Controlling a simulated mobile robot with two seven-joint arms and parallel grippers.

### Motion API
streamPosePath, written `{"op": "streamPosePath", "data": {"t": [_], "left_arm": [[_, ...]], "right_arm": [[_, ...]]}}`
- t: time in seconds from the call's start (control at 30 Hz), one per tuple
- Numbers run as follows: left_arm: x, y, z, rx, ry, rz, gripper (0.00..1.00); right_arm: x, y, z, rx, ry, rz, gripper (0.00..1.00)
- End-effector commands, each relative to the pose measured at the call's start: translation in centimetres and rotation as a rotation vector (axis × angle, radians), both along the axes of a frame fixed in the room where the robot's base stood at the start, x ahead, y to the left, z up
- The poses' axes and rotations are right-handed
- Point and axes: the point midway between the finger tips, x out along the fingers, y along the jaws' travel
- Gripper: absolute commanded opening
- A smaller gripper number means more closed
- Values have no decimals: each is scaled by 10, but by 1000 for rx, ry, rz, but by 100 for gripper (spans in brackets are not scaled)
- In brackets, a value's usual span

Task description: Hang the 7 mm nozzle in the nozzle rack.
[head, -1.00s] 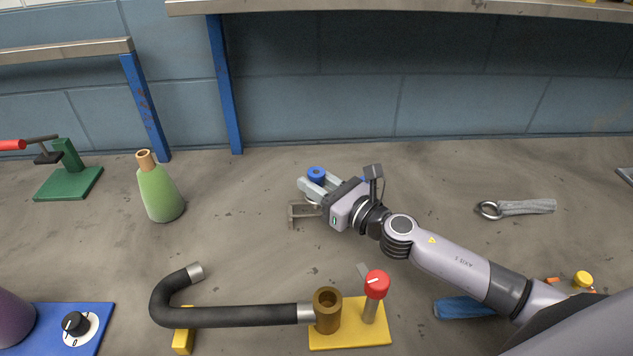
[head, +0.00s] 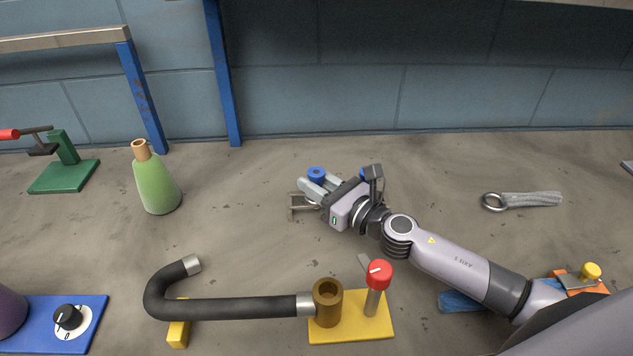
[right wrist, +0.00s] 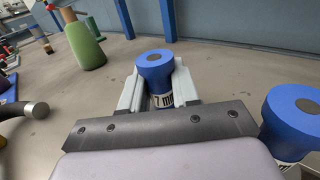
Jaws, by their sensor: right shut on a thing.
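My right gripper (head: 316,186) is shut on a blue-topped nozzle (head: 316,173). In the right wrist view the nozzle (right wrist: 155,72) stands upright between the two grey fingers, with a white band bearing black marks below its blue part. My left gripper is not in view.
A green bottle (head: 158,185) stands to the left. A black hose (head: 240,309) with a brass socket (head: 327,303) and red-capped lever (head: 379,274) lies in front. A grey strap with a ring (head: 525,200) lies right. The bench behind my gripper is clear.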

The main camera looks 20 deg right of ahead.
Motion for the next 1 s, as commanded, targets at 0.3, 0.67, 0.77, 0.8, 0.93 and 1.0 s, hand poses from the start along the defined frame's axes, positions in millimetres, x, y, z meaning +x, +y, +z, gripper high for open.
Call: {"op": "streamPosePath", "data": {"t": [0.3,0.67,0.77,0.8,0.93,1.0], "left_arm": [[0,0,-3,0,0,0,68],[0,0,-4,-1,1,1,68],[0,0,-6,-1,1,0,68],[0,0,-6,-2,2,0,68],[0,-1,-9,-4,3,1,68],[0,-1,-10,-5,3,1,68]], "right_arm": [[0,0,-3,0,-1,0,60],[-8,-4,-4,0,1,0,60],[-20,-10,-5,-1,2,1,60],[-25,-12,-5,-1,3,1,60],[-42,-20,-6,-2,2,0,60],[-49,-24,-6,-2,1,-1,60]]}}
